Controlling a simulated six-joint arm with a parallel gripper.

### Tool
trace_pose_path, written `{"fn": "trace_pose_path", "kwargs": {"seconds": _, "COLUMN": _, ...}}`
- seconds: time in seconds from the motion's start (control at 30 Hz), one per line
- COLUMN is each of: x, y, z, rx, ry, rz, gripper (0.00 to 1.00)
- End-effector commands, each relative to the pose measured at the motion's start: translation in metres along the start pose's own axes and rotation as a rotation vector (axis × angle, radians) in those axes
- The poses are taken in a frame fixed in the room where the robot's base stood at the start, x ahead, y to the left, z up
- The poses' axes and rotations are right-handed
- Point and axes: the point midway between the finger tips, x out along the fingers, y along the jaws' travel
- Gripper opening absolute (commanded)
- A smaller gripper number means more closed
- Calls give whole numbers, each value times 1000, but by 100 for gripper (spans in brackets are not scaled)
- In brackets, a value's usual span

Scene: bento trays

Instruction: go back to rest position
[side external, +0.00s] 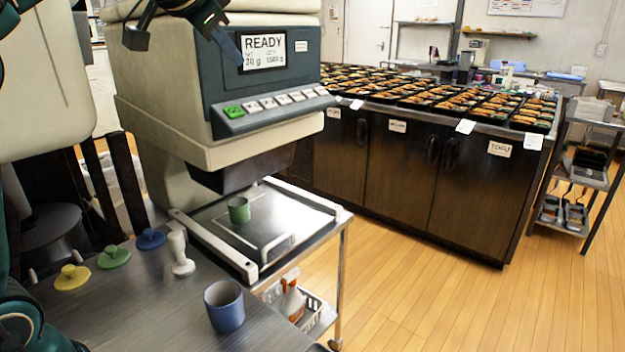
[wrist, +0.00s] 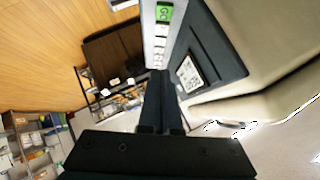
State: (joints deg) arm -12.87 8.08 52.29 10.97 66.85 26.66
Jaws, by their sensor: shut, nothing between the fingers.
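My gripper (side external: 228,45) is at the top of the side view, in front of the machine's upper front panel and left of its READY display (side external: 264,51). Its fingers are together and hold nothing. In the wrist view my gripper (wrist: 160,78) shows as a dark closed pair of fingers pointing up the picture. The machine's green button (side external: 233,112) and row of pale buttons are below the gripper in the side view. The green button also shows at the top of the wrist view (wrist: 163,13). I cannot tell how far the fingers are from the panel.
A green cup (side external: 239,210) stands on the machine's tray. A blue cup (side external: 224,306), a white stamp-like tool (side external: 180,252) and blue, green and yellow knobbed lids (side external: 72,277) are on the grey table. A counter (side external: 400,160) behind holds many filled bento trays.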

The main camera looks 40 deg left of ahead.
Motion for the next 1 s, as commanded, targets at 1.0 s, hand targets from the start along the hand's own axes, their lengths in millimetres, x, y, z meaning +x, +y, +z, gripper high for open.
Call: {"fn": "trace_pose_path", "kwargs": {"seconds": 1.0, "x": -74, "y": 205, "z": 225, "rx": -231, "ry": -254, "rz": 412, "gripper": 0}}
